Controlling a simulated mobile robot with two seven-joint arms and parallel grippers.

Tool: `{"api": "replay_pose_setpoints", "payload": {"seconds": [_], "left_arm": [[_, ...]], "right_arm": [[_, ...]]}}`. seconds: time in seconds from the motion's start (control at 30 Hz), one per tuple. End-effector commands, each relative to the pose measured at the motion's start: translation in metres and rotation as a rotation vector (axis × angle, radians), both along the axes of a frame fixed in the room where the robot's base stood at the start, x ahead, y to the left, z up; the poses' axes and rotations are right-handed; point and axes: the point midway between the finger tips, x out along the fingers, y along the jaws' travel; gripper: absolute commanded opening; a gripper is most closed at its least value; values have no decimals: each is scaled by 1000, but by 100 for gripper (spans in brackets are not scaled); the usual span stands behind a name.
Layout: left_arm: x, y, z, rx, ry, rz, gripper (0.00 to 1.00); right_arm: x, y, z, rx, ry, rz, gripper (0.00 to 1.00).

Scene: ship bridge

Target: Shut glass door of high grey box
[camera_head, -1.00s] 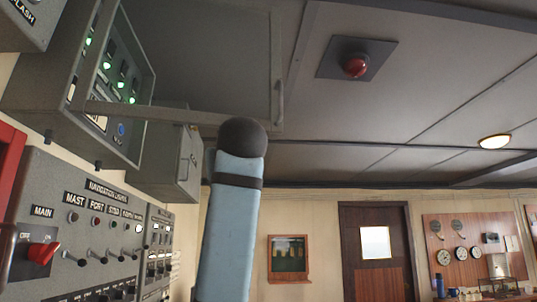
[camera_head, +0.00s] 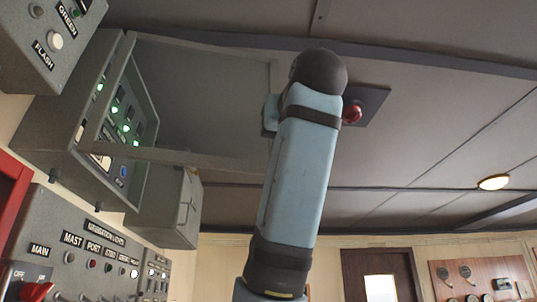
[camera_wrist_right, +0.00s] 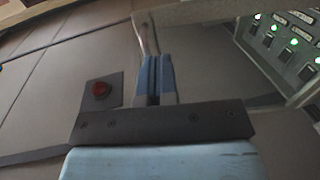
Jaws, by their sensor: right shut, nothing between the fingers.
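The high grey box (camera_head: 62,112) hangs on the wall at the left of the head view, with green lit lamps inside. Its glass door (camera_head: 205,90) stands wide open, reaching right from the box. My right arm crosses the door's outer edge in the head view and hides the handle. In the right wrist view, my right gripper (camera_wrist_right: 157,62) is shut and empty, its blue fingertips close beside the door's handle (camera_wrist_right: 146,30). I cannot tell whether they touch. The door's frame (camera_wrist_right: 205,10) runs along the top there. My left gripper is not in view.
A smaller grey box (camera_head: 168,208) hangs beyond the open door. A switch panel (camera_head: 92,255) is below, and another grey panel (camera_head: 40,62) is at upper left. The room to the right is open.

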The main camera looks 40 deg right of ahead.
Motion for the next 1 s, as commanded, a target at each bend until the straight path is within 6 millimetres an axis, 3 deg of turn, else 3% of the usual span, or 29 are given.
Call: {"api": "replay_pose_setpoints", "payload": {"seconds": [0.1,0.33,0.53,1.0], "left_arm": [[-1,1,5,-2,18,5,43],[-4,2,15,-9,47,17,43],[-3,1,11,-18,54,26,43],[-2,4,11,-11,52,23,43]], "right_arm": [[18,-9,3,-3,4,-7,0],[40,-17,5,-2,3,-5,0],[67,-26,0,0,3,0,0],[76,-29,0,0,0,1,0]]}}
